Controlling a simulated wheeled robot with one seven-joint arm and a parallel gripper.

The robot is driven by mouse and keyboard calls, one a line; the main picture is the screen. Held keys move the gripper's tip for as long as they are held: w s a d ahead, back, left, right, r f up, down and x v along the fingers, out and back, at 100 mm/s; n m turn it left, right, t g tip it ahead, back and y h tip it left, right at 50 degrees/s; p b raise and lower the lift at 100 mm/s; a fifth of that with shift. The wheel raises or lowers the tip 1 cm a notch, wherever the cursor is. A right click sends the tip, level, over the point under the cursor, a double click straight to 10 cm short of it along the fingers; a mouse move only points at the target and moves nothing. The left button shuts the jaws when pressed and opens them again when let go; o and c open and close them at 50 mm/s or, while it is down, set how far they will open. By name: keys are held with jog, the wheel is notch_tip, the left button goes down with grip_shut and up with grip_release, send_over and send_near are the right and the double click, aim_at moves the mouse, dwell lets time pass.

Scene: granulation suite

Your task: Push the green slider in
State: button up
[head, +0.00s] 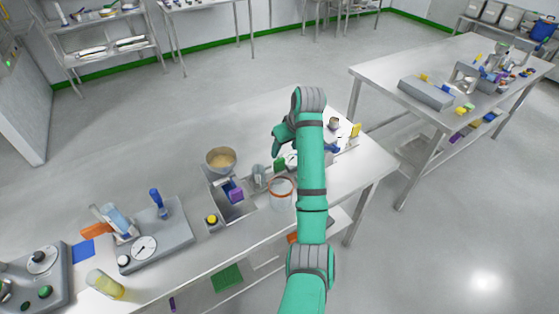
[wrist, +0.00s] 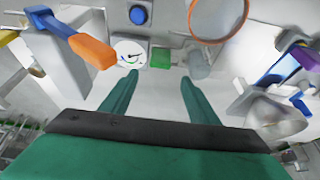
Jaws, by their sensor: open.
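The green slider appears to be the small green block in the wrist view (wrist: 160,58), set in a light grey panel between a dial gauge (wrist: 128,53) and a grey cylinder (wrist: 199,64). A small green part, likely the same slider, shows in the head view (head: 280,164), just below my gripper (head: 278,150). In the wrist view my gripper (wrist: 159,78) is open and empty, its two green fingers spread on either side of the line to the green block. The fingers look apart from the block; the exact gap cannot be told.
An orange-rimmed clear vessel (head: 281,194) stands close to the slider. A bowl of tan powder (head: 221,158) and a box with a purple item (head: 236,194) are to its left. A blue button (wrist: 138,14) and an orange-tipped blue handle (wrist: 92,50) flank the gauge. Bare bench lies behind.

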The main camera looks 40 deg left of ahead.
aim_at(279, 160)
jog(key=x, duration=1)
jog(key=shift+a+f, duration=0.15)
jog(key=shift+s, duration=0.1)
